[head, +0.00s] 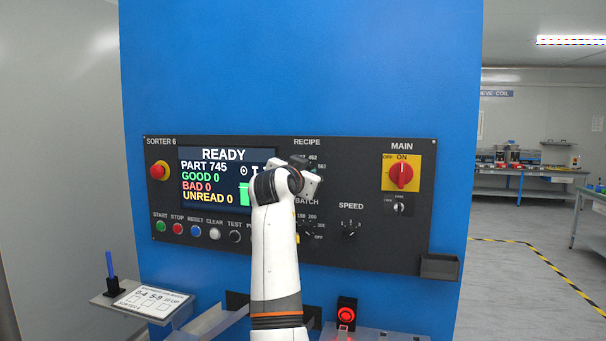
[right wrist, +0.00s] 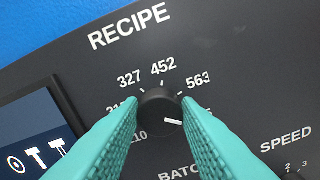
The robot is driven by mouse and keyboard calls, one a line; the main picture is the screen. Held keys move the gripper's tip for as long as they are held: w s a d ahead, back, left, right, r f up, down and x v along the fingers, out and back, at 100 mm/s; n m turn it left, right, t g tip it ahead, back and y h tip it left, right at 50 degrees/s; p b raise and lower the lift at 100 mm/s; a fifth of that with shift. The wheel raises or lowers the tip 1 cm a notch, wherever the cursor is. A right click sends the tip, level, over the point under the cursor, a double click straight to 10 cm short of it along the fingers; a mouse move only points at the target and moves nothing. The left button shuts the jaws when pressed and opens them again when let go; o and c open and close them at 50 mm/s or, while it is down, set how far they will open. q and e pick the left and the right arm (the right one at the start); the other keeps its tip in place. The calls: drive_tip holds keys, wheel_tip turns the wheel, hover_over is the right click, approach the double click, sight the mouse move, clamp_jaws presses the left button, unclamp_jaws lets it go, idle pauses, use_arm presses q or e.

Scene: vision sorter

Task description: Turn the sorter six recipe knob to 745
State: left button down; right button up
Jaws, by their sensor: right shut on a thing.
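The black recipe knob (right wrist: 158,102) sits between the two teal fingers of my right gripper (right wrist: 160,108), which is shut on it. The knob's white mark points right and slightly down in the right wrist view, toward the right finger, which hides the label there. Labels 327, 452 and 563 show around the knob; others are partly covered. In the head view my right arm and gripper (head: 300,180) cover the knob. The display (head: 215,178) on the Sorter 6 panel (head: 370,235) reads READY and PART 745. My left gripper is not in view.
The speed knob (head: 351,228) and the red main switch (head: 401,177) are to the right on the panel. A red emergency button (head: 158,171) and several push buttons are at the left. A small shelf (head: 145,302) with a card juts out below.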

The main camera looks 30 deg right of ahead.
drive_tip(key=shift+f, duration=0.2)
drive_tip(key=o, duration=1)
drive_tip(key=shift+r, duration=0.1)
drive_tip(key=b+v, duration=0.4)
drive_tip(key=v, duration=0.8)
